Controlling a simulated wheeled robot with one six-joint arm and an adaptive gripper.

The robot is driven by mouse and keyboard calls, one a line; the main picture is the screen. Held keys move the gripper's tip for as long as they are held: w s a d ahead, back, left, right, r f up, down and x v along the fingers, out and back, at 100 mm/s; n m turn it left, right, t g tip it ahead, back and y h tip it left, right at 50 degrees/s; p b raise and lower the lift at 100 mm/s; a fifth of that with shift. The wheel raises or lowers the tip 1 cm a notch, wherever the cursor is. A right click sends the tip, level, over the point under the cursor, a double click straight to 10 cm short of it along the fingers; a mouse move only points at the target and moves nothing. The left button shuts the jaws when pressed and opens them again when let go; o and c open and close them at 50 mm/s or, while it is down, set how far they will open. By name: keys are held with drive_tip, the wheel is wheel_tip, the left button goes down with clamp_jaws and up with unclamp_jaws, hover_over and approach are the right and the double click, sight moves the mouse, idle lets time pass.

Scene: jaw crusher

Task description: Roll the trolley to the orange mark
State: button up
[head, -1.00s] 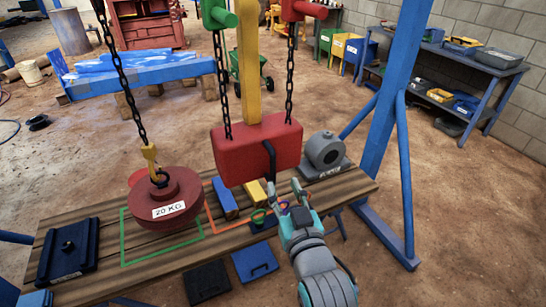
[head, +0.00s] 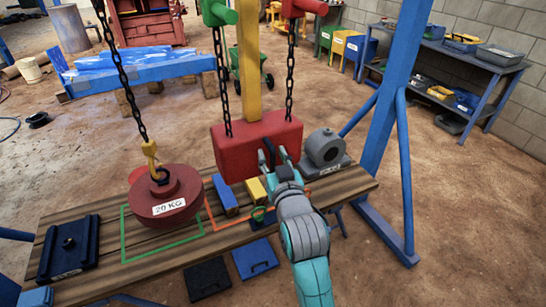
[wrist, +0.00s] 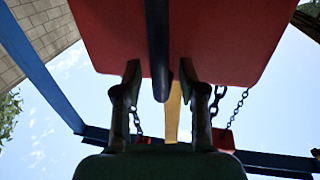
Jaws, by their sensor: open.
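A red block (head: 238,150) with a black bar handle (wrist: 158,50) on its front hangs on chains below a yellow beam (head: 248,70). A green fitting (head: 216,12) and a red fitting (head: 305,8) sit at the chain tops; which part is the trolley I cannot tell. An orange outline (head: 211,217) lies on the plank table (head: 110,277), partly hidden by my arm. My gripper (head: 274,158) is open at the block's front. In the wrist view the handle hangs between its two fingers (wrist: 160,85), with no clear contact visible.
A red 20 KG weight (head: 165,190) hangs on a chain by a green outline (head: 124,235) at left. A grey machine part (head: 326,150) sits right of the block. A blue post (head: 398,90) stands at right.

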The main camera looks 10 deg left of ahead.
clamp_jaws()
drive_tip(key=shift+d, duration=0.1)
drive_tip(key=w+d, duration=0.8)
drive_tip(key=d, duration=0.4)
drive_tip(key=w+d, duration=0.9)
drive_tip(key=d, duration=0.4)
